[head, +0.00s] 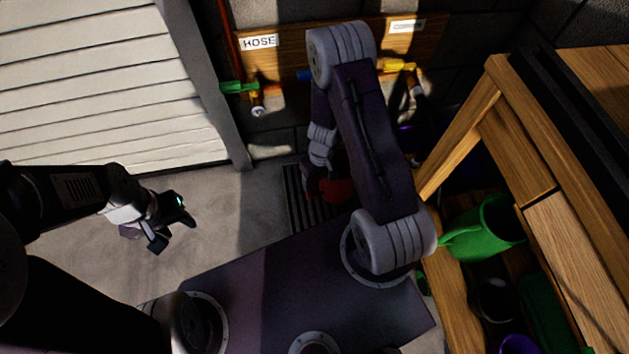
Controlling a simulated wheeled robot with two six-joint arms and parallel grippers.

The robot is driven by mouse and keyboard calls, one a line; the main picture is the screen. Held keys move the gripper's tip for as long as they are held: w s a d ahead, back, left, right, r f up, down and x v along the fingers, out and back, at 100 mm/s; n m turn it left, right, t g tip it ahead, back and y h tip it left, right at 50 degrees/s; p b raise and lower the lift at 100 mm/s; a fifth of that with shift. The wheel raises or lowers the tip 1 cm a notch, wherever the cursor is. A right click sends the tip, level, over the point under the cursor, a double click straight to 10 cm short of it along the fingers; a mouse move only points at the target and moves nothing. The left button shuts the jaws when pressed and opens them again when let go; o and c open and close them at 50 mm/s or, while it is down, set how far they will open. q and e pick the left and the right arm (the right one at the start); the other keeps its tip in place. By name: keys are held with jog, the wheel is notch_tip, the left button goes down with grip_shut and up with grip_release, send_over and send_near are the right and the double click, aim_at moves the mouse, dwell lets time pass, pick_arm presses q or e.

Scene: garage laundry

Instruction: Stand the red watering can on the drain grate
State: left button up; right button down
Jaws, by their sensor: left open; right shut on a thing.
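The red watering can (338,191) shows only in part in the head view, low behind my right arm. The drain grate (295,196) is a dark slatted strip in the floor near the wall, partly covered by my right arm and my base. My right gripper (313,184) is mostly hidden at the can and is shut on it, over the grate. Whether the can touches the grate, and how upright it is, I cannot tell. My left gripper (172,228) is open and empty above the bare floor at the left.
A wooden bench (465,120) stands at the right, with a green watering can (492,228) and other containers on its lower shelf. A green-handled tap (240,87) and a hose sign (259,42) are on the back wall. The floor (215,190) left of the grate is clear.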

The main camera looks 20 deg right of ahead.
notch_tip(320, 180, down, 6)
jog(key=w+a+b, duration=0.1)
jog(key=w+b, duration=0.1)
jog(key=b, duration=0.1)
jog(key=shift+a, duration=0.15)
jog(key=shift+c, duration=1)
grip_release()
jog(key=shift+r, duration=0.1)
pick_arm(q)
jog(key=shift+f, duration=0.9)
pick_arm(e)
jog(key=shift+r, duration=0.1)
